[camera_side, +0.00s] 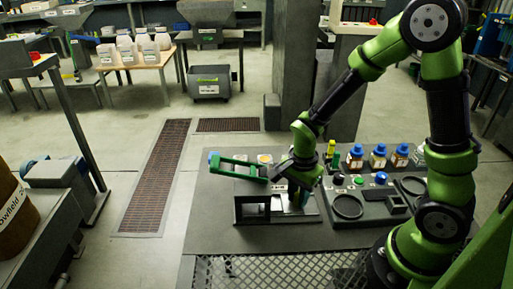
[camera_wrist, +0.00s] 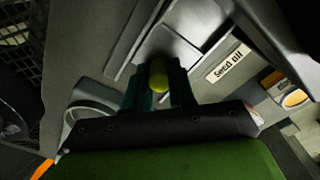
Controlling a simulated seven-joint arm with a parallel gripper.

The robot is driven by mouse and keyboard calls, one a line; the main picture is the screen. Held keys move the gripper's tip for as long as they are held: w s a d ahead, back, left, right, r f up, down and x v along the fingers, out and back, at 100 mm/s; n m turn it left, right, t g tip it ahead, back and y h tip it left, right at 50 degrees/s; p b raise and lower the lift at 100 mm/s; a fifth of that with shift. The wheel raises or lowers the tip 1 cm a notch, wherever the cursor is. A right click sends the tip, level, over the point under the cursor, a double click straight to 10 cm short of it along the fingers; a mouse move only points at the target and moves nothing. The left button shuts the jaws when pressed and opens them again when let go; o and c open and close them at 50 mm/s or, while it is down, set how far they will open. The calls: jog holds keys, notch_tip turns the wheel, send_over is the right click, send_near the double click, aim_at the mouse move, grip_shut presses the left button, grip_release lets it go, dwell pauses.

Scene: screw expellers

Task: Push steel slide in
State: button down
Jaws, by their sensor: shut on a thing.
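In the wrist view, my gripper (camera_wrist: 158,88) has its two dark green fingers shut on a yellow-green round knob (camera_wrist: 158,72). A light grey metal plate (camera_wrist: 188,38), which looks like the steel slide, lies just beyond the knob between straight raised edges. How the knob joins the plate is hidden by the fingers, and I cannot tell how far in the slide is. In the side view, my gripper (camera_side: 300,195) points down at the right part of a dark grey fixture (camera_side: 252,209).
A "Seed oil" label (camera_wrist: 230,63) sits right of the plate. A ringed panel (camera_side: 347,207) and blue-capped bottles (camera_side: 378,156) are to the right. Open table lies in front.

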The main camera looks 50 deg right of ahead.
jog(key=shift+w+a, duration=0.25)
jog(key=shift+w, duration=0.05)
jog(key=c, duration=0.9)
grip_release()
jog(key=shift+c, duration=0.2)
notch_tip(320, 180, up, 17)
